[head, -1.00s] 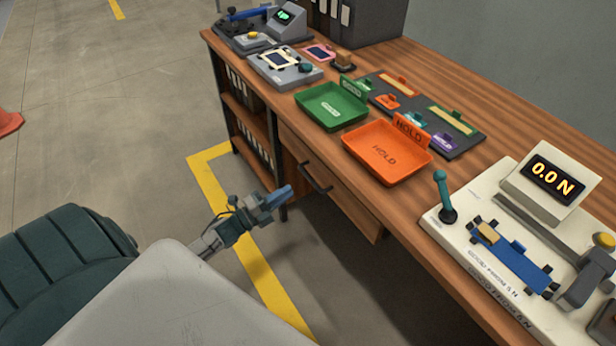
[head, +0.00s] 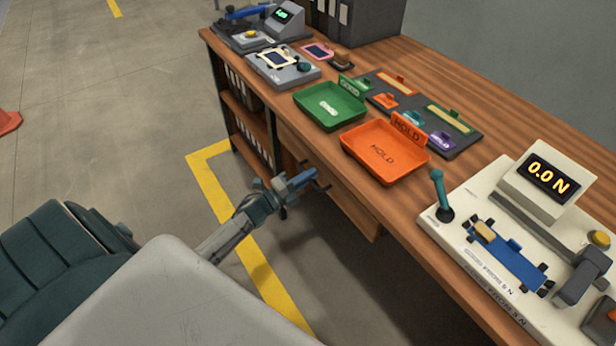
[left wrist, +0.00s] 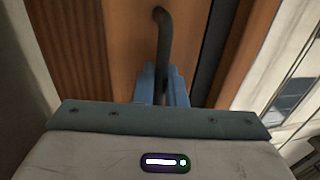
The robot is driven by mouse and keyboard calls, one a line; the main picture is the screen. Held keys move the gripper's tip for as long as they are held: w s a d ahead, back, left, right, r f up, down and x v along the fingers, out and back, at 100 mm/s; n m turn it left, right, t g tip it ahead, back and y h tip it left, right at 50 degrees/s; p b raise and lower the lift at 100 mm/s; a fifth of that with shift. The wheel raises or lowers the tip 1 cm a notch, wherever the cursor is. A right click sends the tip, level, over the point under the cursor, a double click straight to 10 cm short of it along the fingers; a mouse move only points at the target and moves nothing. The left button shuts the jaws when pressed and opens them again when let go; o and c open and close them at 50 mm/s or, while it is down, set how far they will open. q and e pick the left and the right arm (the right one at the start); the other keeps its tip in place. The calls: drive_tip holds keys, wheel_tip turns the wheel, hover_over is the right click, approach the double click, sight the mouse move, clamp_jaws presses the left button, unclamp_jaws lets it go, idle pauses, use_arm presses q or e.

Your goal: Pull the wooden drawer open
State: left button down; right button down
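The wooden drawer (head: 350,206) is set under the front edge of the workbench, and its front looks flush with the bench. Its dark bar handle (head: 323,187) is partly hidden by my left gripper (head: 308,178). In the left wrist view the handle (left wrist: 163,35) runs down between the two blue fingers of my left gripper (left wrist: 161,88). The fingers sit close on both sides of the bar and look shut on it. The wooden drawer front (left wrist: 110,50) fills the space behind. My right gripper is in neither view.
The workbench top (head: 500,110) carries a green tray (head: 330,118), an orange HOLD tray (head: 400,170) and a force tester (head: 475,265) reading 0.0 N. Shelves with binders (head: 250,130) stand left of the drawer. The floor in front is clear, with a yellow line (head: 215,190).

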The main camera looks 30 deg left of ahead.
use_arm(q)
drive_tip(key=shift+s, duration=0.1)
